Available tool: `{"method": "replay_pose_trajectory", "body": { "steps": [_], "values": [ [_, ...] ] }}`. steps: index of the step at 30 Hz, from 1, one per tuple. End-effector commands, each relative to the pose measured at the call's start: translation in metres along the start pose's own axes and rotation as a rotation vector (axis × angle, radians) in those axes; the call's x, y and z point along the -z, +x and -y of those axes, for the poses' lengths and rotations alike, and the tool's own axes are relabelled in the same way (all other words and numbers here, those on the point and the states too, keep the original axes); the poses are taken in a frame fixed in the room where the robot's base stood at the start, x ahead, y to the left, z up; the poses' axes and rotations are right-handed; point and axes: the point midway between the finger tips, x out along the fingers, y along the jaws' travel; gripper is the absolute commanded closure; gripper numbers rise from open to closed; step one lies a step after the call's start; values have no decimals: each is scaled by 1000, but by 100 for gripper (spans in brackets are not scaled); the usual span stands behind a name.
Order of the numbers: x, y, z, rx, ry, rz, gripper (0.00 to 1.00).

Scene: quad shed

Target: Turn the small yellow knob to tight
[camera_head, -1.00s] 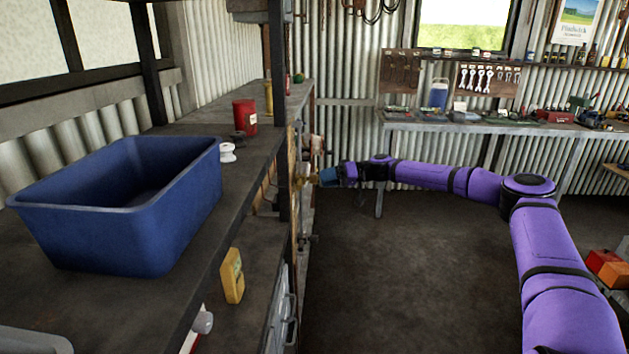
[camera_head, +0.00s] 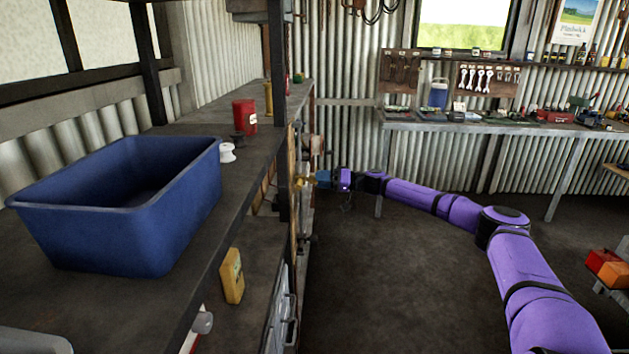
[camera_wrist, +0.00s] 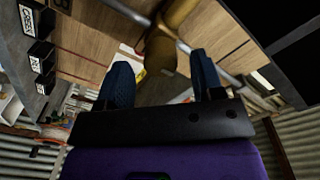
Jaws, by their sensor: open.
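My gripper (camera_wrist: 162,82) is open in the wrist view, its two blue fingers apart. A brass-yellow fitting (camera_wrist: 161,56) on a pipe shows beyond and between the fingertips. I cannot tell whether it is the small yellow knob or whether a finger touches it. In the head view my gripper (camera_head: 322,178) is small, at the fittings on the side of the left shelving. The knob cannot be made out there, and no tight mark is readable.
A wooden panel (camera_wrist: 85,32) with a grey pipe (camera_wrist: 125,11) lies behind the fitting. Labelled black holders (camera_wrist: 40,48) show at left. A blue tub (camera_head: 130,215) and a red can (camera_head: 244,117) stand on the left shelf (camera_head: 185,133). The floor (camera_head: 400,290) beside the shelving is clear.

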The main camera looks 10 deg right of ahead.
Motion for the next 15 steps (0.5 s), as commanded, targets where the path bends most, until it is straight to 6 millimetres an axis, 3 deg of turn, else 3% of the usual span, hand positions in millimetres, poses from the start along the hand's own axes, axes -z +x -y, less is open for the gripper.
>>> {"method": "replay_pose_trajectory", "body": {
  "steps": [6,15],
  "values": [
    [0,23,0,0,-1,0,39],
    [1,28,0,0,0,-1,39]
  ]
}}
